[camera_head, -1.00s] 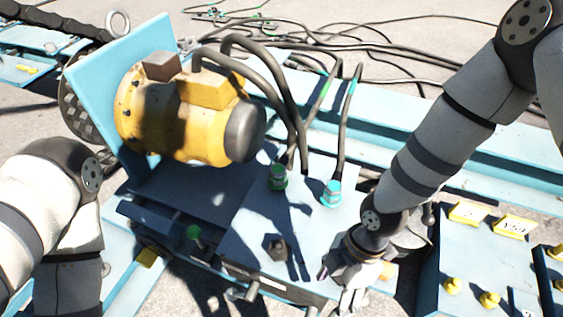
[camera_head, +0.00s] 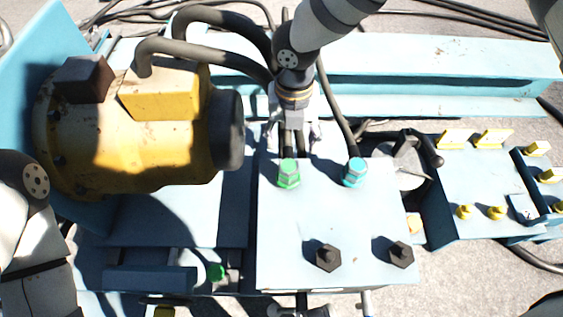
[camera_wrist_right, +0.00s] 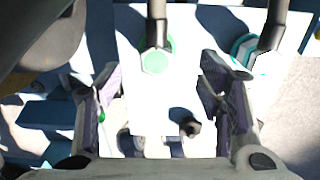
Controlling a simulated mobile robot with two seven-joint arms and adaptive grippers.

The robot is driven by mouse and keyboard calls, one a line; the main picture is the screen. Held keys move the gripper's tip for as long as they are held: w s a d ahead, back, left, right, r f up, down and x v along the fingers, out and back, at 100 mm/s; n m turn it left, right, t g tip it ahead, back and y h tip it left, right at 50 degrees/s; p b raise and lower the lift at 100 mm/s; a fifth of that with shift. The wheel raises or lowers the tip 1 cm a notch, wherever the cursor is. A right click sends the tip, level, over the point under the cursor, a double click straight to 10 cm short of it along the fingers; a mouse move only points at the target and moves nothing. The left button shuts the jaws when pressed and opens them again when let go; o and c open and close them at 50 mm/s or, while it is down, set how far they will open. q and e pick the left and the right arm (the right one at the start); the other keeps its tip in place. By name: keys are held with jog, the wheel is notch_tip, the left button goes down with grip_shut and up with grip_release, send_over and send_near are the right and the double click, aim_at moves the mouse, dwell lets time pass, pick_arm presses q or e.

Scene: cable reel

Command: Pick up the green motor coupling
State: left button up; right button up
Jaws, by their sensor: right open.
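The green motor coupling (camera_head: 288,176) stands on the pale blue box's top (camera_head: 330,215), with a dark cable rising from it. My right gripper (camera_head: 293,142) is above and behind it, fingers pointing down on either side of the cable. In the right wrist view, the green coupling (camera_wrist_right: 155,61) lies between and slightly beyond the open fingers (camera_wrist_right: 158,86), with no visible contact. The gap between them is empty apart from the view of the box below. My left forearm shows at the left edge; its gripper is out of view.
A teal coupling (camera_head: 355,172) with its own cable stands just right of the green one. Two black hex fittings (camera_head: 329,257) sit nearer the front of the box. The yellow motor (camera_head: 140,130) is at left. A panel with yellow knobs (camera_head: 497,212) is at right.

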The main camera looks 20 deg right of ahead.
aim_at(288, 164)
jog(key=f, duration=0.6)
jog(key=s+f, duration=0.1)
jog(key=f, duration=0.2)
jog(key=shift+a+f+b, duration=0.25)
jog(key=shift+a+b, duration=0.05)
jog(key=shift+a, duration=0.1)
pick_arm(q)
jog(key=shift+s+f, duration=0.3)
jog(key=shift+f, duration=0.05)
pick_arm(e)
jog(key=shift+r, duration=0.1)
jog(key=c, duration=1.4)
jog(key=shift+o, duration=0.2)
